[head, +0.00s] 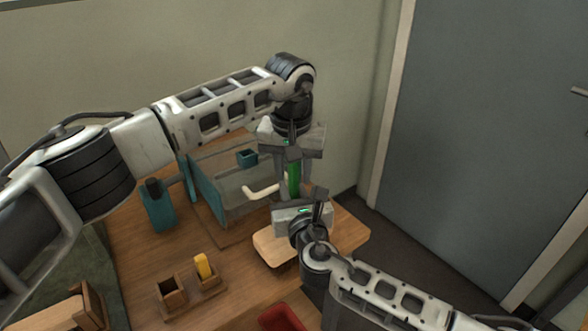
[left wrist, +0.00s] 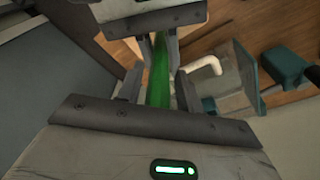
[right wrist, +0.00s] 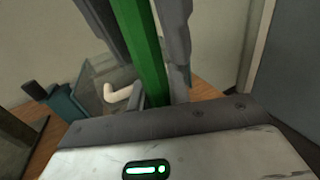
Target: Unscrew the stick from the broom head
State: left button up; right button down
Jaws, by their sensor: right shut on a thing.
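The green stick (head: 293,180) stands roughly upright between my two grippers in the head view. My right gripper (head: 297,205) is shut on it lower down; in the right wrist view the stick (right wrist: 142,50) lies between the fingers. My left gripper (head: 291,165) points down from above, its fingers open on either side of the stick (left wrist: 158,75), with small gaps showing. A pale tan rounded block (head: 272,248), apparently the broom head, lies below my right gripper on the table. The stick's lower end and any joint with the block are hidden behind my right gripper.
A clear-walled bin (head: 232,205) with teal ends and a cream bent handle (head: 262,191) stands close left of the grippers. Wooden holders (head: 172,291), one with a yellow block (head: 203,266), sit at the front. A red object (head: 283,318) is at the bottom edge.

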dwell(0.3)
pick_arm(q)
notch_tip(320, 180, up, 4)
jog(key=shift+f, duration=0.1)
jog(key=shift+o, duration=0.4)
jog(key=shift+s+r, duration=0.1)
jog(key=shift+r, duration=0.6)
notch_tip(320, 180, up, 6)
jog(key=s+a+m+t+h, duration=0.1)
jog(key=s+a+m, duration=0.1)
jog(key=s+m, duration=0.15)
jog(key=shift+m, duration=0.25)
jog(key=x, duration=0.8)
jog(key=w+x, duration=0.1)
jog(key=x, duration=0.3)
jog(key=shift+d+r, duration=0.1)
jog(key=shift+d, duration=0.35)
jog(key=shift+c, duration=0.4)
